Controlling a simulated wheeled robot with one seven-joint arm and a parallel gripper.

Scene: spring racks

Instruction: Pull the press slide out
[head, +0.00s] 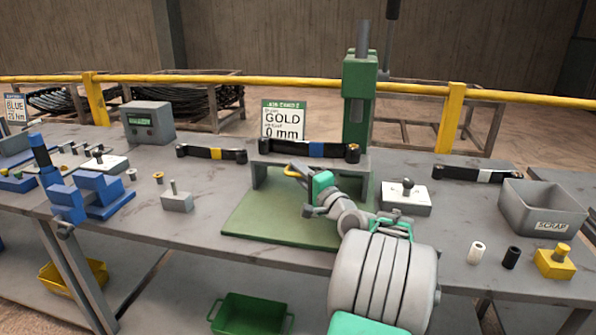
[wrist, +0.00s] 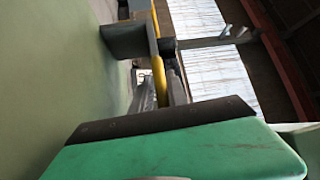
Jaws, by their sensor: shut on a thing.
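The press has a green column (head: 358,95) and a green base plate (head: 262,222). Its grey slide (head: 262,166) sits above the base plate and carries a dark leaf spring with a blue band (head: 315,149). A yellow handle (head: 294,166) is at the front of the slide; it also shows in the wrist view (wrist: 158,80). My gripper (head: 291,173) is shut on the handle, with its fingers partly hidden by my wrist. In the wrist view my green gripper body fills the bottom, and a grey block (wrist: 124,40) lies beside the handle.
A sign reading GOLD 0 mm (head: 284,119) stands behind the press. Springs with yellow (head: 214,154) and white (head: 483,175) bands lie at either side. A scrap bin (head: 541,212) and a blue fixture (head: 97,195) stand farther out. The bench's front edge is near.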

